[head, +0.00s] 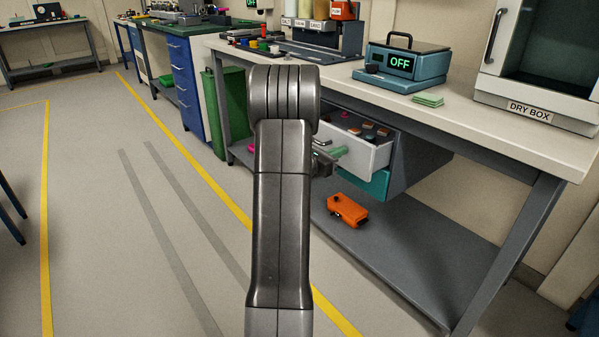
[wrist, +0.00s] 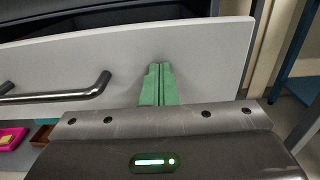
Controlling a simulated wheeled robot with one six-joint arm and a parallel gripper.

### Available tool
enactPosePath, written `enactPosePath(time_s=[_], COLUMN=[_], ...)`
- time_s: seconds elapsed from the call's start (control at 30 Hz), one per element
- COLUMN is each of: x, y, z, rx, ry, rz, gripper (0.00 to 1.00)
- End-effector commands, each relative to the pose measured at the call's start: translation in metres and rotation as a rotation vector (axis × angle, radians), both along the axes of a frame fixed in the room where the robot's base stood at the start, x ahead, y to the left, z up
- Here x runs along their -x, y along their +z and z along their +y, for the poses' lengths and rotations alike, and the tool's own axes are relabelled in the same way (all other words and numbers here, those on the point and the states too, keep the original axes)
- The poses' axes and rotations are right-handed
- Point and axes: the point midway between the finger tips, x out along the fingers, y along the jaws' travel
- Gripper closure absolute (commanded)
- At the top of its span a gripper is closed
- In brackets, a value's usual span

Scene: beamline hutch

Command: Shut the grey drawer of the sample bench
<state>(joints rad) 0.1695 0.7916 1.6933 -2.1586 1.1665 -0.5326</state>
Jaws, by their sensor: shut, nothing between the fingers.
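The grey drawer (head: 372,157) stands pulled out under the sample bench (head: 480,100), with several small items inside. My arm hides part of it in the head view. In the wrist view its pale front panel (wrist: 205,60) spans the picture, with a dark bar handle (wrist: 60,93) at the left. My gripper (head: 335,154) is shut and empty. Its green fingers (wrist: 158,75) point at the panel to the right of the handle; I cannot tell whether the tips touch it.
A teal drawer (head: 377,185) sits just below the grey one. An orange box (head: 347,210) lies on the bench's lower shelf (head: 400,255). A green bin (head: 225,110) stands to the left. The floor (head: 100,220) at the left is clear.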

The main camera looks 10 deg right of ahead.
Motion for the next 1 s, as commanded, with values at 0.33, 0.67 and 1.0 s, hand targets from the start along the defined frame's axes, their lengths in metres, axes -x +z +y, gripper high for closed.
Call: enactPosePath(time_s=[0.33,0.67,1.0], x=[-0.038,-0.052,-0.053], y=[-0.001,0.000,0.003], z=[-0.065,-0.088,-0.091], rx=[0.001,0.000,0.002], ry=[-0.001,0.001,0.000], rz=[-0.001,0.000,-0.004], gripper=[1.00,1.00,1.00])
